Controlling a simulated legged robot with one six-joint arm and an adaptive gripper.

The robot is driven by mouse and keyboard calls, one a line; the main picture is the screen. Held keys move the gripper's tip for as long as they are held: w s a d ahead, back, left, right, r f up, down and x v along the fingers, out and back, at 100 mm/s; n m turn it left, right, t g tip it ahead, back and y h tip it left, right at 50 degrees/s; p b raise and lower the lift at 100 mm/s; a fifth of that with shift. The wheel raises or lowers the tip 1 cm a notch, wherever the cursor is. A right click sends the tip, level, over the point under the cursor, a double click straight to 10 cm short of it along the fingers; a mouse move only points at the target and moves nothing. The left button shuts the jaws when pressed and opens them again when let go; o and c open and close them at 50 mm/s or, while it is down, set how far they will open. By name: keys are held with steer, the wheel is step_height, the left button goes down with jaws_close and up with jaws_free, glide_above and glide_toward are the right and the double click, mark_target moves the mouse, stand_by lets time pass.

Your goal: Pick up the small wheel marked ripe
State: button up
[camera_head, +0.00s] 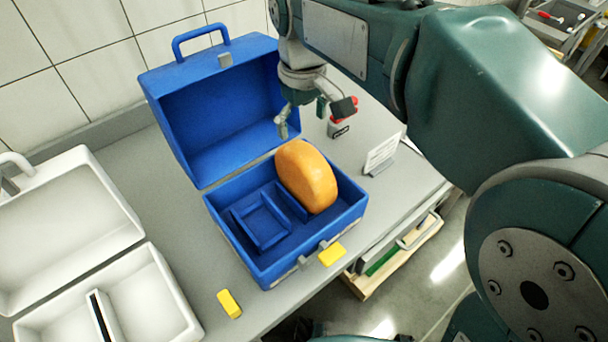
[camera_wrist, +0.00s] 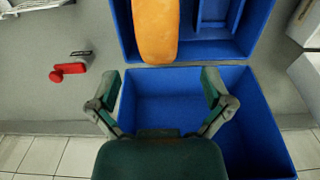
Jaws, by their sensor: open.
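An orange cheese wheel (camera_head: 306,177) stands on edge in the right part of an open blue case (camera_head: 257,272). It also shows at the top of the wrist view (camera_wrist: 156,30). I see no readable mark on it, and no other wheel shows. The square compartment (camera_head: 262,226) to its left looks empty. My gripper (camera_head: 302,115) is open and empty, above and behind the wheel, near the right side of the raised lid (camera_head: 215,110). In the wrist view its spread fingers (camera_wrist: 162,88) are over the lid, apart from the wheel.
A white open case (camera_head: 75,225) with a divider stands at left. A white card (camera_head: 381,154) and a small red object (camera_wrist: 70,70) are right of the blue case. A yellow block (camera_head: 229,303) lies near the table's front edge; another yellow piece (camera_head: 332,254) is at the case's front.

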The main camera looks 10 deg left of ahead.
mark_target(304, 151)
step_height(304, 151, down, 9)
steer(key=shift+w+d+f, duration=0.1)
steer(key=shift+w+f, duration=0.05)
steer(key=c, duration=1.2)
